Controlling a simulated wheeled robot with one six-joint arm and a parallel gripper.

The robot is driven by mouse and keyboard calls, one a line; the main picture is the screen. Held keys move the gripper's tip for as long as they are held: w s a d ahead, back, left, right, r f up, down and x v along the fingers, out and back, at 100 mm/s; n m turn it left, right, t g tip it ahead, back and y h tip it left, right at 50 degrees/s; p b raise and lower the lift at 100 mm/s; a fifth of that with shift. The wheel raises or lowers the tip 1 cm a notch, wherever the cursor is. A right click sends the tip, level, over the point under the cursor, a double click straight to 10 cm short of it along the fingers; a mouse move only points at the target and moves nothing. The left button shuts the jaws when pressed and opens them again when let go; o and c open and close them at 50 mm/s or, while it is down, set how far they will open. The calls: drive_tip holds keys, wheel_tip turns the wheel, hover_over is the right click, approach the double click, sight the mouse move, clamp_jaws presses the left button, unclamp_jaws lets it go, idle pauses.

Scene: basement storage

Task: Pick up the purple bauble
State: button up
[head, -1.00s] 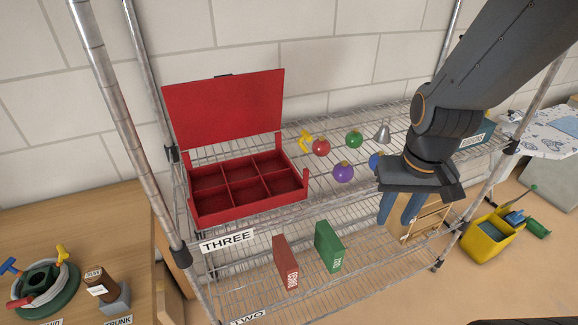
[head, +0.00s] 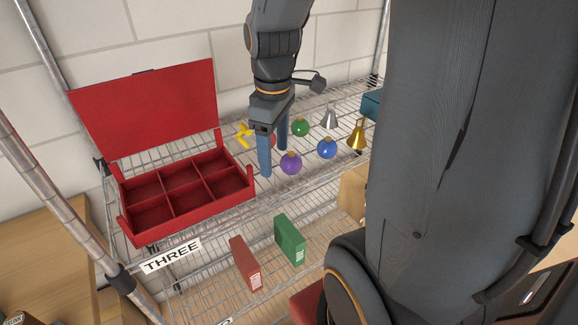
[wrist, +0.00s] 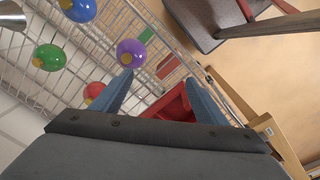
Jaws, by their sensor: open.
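The purple bauble (head: 291,163) sits on the wire shelf marked THREE, just right of my gripper in the head view. My gripper (head: 273,160) is open and empty, with its two blue fingers pointing down beside the bauble. In the wrist view the purple bauble (wrist: 131,52) shows beyond the tip of the left finger, outside the gap between the fingers (wrist: 158,85). I cannot tell whether a finger touches it.
An open red box (head: 165,206) with compartments stands to the left. A red bauble (wrist: 93,90), green bauble (head: 300,126), blue bauble (head: 327,148), silver bell (head: 329,118), gold bell (head: 356,136) and yellow ornament (head: 244,134) are close by. Books (head: 290,240) stand on the shelf below.

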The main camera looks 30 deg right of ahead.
sight(291, 153)
drive_tip(key=d+n, duration=0.2)
drive_tip(key=w+d+r+n+b, duration=0.1)
drive_tip(key=d+n, duration=0.1)
drive_tip(key=w+d+r+n, duration=0.1)
drive_tip(key=d, duration=0.1)
drive_tip(key=shift+w+r+n+g, duration=0.1)
drive_tip(key=shift+r+n+g, duration=0.05)
drive_tip(key=shift+n+g, duration=0.2)
drive_tip(key=shift+d+f+n, duration=0.1)
drive_tip(key=shift+f+n, duration=0.15)
drive_tip(key=shift+f, duration=0.25)
drive_tip(key=shift+w+f+p, duration=0.1)
drive_tip(key=shift+f+p, duration=0.55)
drive_tip(key=shift+f, duration=2.7)
drive_tip(key=c, duration=0.8)
